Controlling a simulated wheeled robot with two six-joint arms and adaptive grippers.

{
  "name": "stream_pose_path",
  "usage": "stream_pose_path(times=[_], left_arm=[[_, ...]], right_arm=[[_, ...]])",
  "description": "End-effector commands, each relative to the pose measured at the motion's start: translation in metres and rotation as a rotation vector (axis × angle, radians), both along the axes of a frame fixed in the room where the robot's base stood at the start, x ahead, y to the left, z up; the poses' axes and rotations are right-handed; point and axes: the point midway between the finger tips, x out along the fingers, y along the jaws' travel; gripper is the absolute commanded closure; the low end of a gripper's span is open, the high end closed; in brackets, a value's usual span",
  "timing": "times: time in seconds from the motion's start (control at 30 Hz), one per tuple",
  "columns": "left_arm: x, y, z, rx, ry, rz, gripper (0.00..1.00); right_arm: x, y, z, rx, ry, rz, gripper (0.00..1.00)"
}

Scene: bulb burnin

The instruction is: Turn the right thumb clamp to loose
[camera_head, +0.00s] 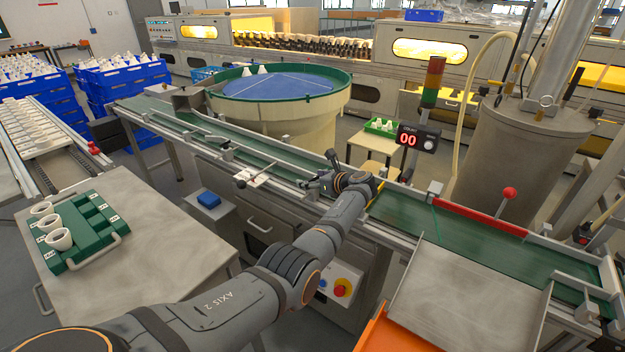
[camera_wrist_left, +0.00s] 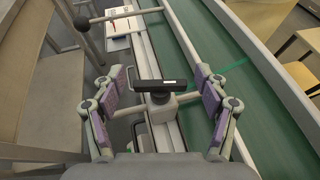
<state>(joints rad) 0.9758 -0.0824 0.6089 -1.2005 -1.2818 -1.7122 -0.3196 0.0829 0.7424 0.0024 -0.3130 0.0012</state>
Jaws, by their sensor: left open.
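The right thumb clamp shows in the left wrist view as a black bar handle (camera_wrist_left: 161,86) on a grey block (camera_wrist_left: 161,104) at the conveyor's edge rail. The bar lies crosswise in the picture, between the two fingers and apart from both. My left gripper (camera_wrist_left: 160,74) is open around it, with purple-padded fingers on either side. In the head view my left gripper (camera_head: 332,178) is over the conveyor's near rail, and it largely hides the clamp there. My right gripper is not in view.
The green conveyor belt (camera_head: 483,240) runs beyond the clamp, with a thin guide rod (camera_wrist_left: 125,14) near the card. A counter reading 00 (camera_head: 409,140) stands behind the belt. A steel table (camera_head: 140,255) with a green rack (camera_head: 100,215) is at left.

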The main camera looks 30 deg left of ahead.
Motion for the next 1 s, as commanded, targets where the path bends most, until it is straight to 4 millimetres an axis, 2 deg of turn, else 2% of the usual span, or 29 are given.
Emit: stream_pose_path(times=[0.17, 0.27, 0.53, 0.7, 0.83, 1.0], left_arm=[[0.000, -0.002, 0.001, 0.000, 0.000, -0.001, 0.26], [-0.003, -0.011, 0.004, 0.000, -0.001, -0.003, 0.26], [-0.025, -0.066, 0.028, -0.004, -0.001, -0.004, 0.26], [-0.037, -0.092, 0.040, -0.001, 0.000, -0.002, 0.26], [-0.041, -0.101, 0.045, -0.001, -0.001, -0.001, 0.26], [-0.042, -0.103, 0.046, 0.000, 0.000, 0.001, 0.26]], right_arm=[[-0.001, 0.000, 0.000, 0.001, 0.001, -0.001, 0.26], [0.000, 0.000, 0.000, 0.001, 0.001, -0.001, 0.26], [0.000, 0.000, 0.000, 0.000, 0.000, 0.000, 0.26], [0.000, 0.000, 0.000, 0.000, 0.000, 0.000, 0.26], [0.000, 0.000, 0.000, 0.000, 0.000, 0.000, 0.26], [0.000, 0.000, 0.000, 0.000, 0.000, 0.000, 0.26]])
